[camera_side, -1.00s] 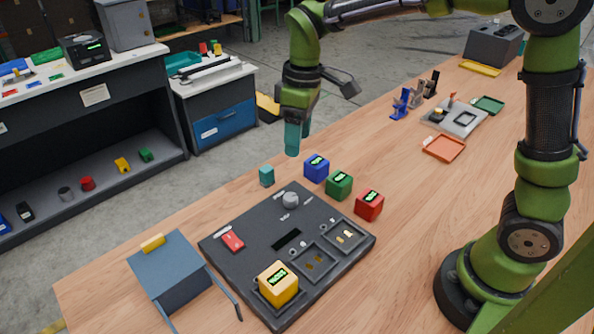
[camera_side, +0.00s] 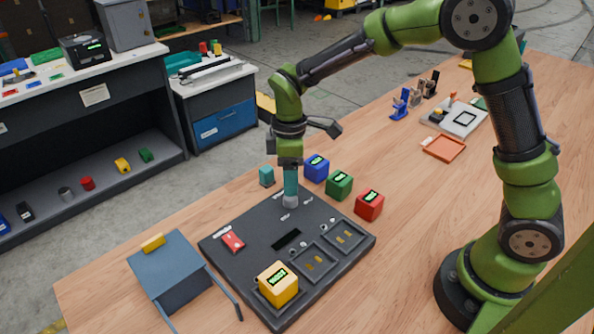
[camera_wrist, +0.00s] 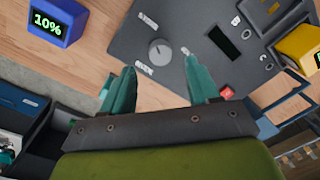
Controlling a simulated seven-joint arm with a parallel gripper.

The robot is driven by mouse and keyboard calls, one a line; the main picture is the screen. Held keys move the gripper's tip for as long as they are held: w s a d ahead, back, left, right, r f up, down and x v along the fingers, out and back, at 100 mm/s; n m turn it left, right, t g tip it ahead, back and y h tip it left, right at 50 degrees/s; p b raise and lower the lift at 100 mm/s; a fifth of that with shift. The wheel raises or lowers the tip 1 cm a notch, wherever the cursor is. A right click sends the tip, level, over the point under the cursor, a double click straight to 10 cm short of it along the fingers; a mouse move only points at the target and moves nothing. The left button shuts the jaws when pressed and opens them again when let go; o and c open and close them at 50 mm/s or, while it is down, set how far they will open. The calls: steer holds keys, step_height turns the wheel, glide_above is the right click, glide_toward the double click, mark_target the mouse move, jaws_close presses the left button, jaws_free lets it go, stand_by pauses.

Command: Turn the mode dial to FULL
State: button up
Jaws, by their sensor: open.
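The mode dial (camera_side: 290,202) is a small round grey knob near the back of the dark panel (camera_side: 257,213). In the wrist view the dial (camera_wrist: 161,52) lies just beyond and between my fingertips, with small white labels around it; their words and the dial's setting are too small to read surely. My gripper (camera_side: 290,191) points down over the dial, its teal fingers partly hiding it. In the wrist view my gripper (camera_wrist: 160,66) is open, with one finger to each side and nothing held. I cannot tell whether the fingers touch the dial.
A yellow cube (camera_side: 278,284) sits in a panel bay; other bays are empty. A red switch (camera_side: 232,239) is left of the dial. A blue-grey strapped tote (camera_side: 170,272) is front left.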

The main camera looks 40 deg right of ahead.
mark_target(291, 200)
step_height(291, 200, down, 5)
steer(key=shift+s+a+f, duration=0.1)
stand_by(0.3)
steer(key=c, duration=1)
steer(key=shift+c, duration=0.2)
